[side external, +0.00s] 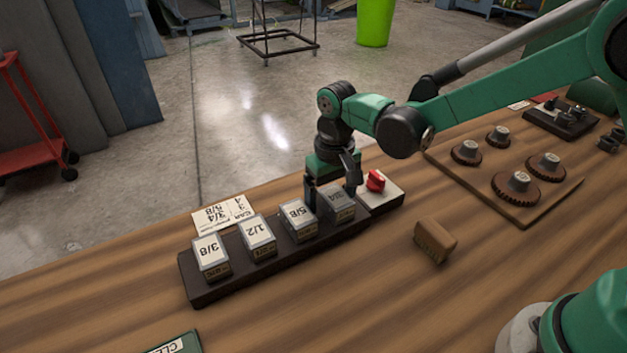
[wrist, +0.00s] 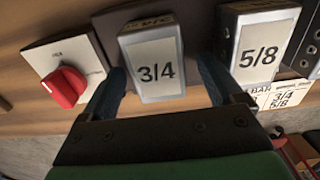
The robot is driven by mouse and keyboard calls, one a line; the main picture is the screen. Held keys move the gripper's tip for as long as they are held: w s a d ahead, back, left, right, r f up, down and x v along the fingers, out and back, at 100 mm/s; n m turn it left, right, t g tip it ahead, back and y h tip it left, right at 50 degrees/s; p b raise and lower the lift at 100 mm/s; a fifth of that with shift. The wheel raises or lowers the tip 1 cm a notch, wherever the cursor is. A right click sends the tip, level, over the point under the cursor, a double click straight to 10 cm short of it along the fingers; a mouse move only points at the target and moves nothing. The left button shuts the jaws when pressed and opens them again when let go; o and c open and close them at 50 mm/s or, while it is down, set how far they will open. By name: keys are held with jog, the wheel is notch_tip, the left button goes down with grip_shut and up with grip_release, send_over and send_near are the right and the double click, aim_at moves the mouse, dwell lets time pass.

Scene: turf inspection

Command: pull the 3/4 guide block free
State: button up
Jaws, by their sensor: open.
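The 3/4 guide block (side external: 337,203) is a grey block with a pale label, standing at the right end of a dark rack (side external: 205,291). In the wrist view the 3/4 block (wrist: 156,72) is upside-up and readable between my fingers. My gripper (side external: 333,188) is open over the block, with one finger on each side of it; in the wrist view my gripper (wrist: 160,85) shows two blue-grey fingers. I cannot tell whether either finger touches the block. The block's lower part is hidden in the wrist view.
The 5/8 block (side external: 298,220) stands close beside it, then the 1/2 (side external: 257,236) and 3/8 (side external: 211,257) blocks. A red knob (side external: 375,181) on a pale plate is close on the other side. A brown block (side external: 434,240) lies on the wooden table.

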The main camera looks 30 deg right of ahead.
aim_at(332, 191)
grip_shut()
dwell(0.5)
jog(key=shift+r, duration=0.25)
jog(key=shift+r, duration=0.9)
jog(key=shift+r, duration=0.15)
jog(key=shift+r, duration=2.35)
